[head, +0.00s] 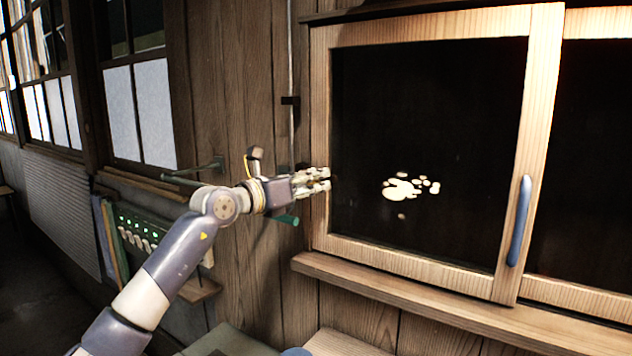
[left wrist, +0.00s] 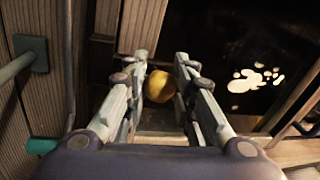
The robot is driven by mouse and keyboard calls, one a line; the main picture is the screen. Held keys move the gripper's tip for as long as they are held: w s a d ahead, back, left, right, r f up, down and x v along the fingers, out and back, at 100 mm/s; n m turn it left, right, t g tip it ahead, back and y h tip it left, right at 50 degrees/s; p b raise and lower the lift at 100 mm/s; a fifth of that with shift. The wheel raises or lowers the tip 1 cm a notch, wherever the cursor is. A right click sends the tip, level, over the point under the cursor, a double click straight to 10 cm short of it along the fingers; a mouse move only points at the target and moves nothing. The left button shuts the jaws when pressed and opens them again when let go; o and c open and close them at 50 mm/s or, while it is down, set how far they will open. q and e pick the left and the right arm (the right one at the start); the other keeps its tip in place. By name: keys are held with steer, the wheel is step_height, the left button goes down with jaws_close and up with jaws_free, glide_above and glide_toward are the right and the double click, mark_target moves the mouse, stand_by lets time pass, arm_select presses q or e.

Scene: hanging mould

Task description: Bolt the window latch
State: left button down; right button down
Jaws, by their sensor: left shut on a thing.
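The window (head: 412,150) has a pale wooden frame and dark glass, and its panes are upright in the wall. A round yellow brass-like knob (left wrist: 160,87), which looks like part of the latch, sits between the fingers in the left wrist view. My left gripper (head: 326,180) is at the left edge of the window frame and is shut on this knob. In the head view the fingers hide the knob. The rest of the latch cannot be made out. My right gripper is not in view.
A blue handle (head: 519,220) stands on the window's middle upright. A wooden sill (head: 400,290) runs below. A green-ended bar (head: 288,220) lies just under my left wrist, and a green wall rail (head: 195,173) is to the left. Pale spots show on the glass.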

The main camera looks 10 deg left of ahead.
arm_select(q)
steer(key=c, duration=1.3)
jaws_free()
steer(key=shift+a, duration=0.55)
steer(key=shift+d, duration=0.25)
steer(key=v, duration=1.2)
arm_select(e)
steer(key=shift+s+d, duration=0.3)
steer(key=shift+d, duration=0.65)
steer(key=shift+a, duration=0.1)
